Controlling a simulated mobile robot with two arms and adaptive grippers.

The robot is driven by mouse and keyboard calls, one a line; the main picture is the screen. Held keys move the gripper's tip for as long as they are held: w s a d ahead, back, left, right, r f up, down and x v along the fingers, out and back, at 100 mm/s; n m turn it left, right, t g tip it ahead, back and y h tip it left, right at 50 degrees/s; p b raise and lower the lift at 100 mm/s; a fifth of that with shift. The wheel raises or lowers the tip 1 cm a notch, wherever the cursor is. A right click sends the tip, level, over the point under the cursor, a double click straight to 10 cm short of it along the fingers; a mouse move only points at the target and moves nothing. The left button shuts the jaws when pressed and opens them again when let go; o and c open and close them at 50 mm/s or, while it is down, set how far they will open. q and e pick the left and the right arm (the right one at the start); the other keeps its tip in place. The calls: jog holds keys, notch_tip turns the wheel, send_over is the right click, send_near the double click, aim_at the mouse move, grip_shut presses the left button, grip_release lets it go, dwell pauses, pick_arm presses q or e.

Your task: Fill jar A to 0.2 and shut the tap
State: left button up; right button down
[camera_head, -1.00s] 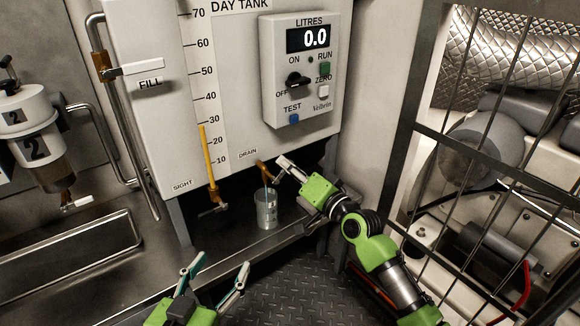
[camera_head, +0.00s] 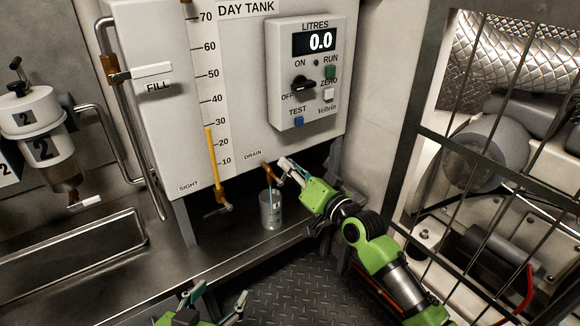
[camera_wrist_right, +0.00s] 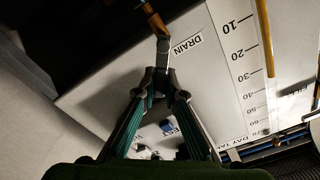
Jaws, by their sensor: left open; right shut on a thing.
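A small clear jar (camera_head: 270,211) stands upright on the dark metal shelf under the day tank. Its letter and liquid level are too small to read. The brown drain tap (camera_head: 268,168) is above it at the tank's lower edge, and a thin pale blue stream shows between tap and jar. My right gripper (camera_head: 285,167) is shut on the tap's lever; the right wrist view also shows the lever (camera_wrist_right: 162,50) between the fingertips. My left gripper (camera_head: 219,297) is open and empty at the bottom of the head view, away from the jar.
The litres display (camera_head: 315,41) reads 0.0. The sight tube (camera_head: 212,155) shows an amber column below 30, with another tap (camera_head: 222,207) under it. A wire cage (camera_head: 470,160) stands at right. Filter unit 2 (camera_head: 38,140) and a tray (camera_head: 70,250) are at left.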

jog(key=c, duration=2.1)
grip_release()
jog(key=v, duration=1.2)
jog(key=shift+f, duration=0.1)
dwell(3.9)
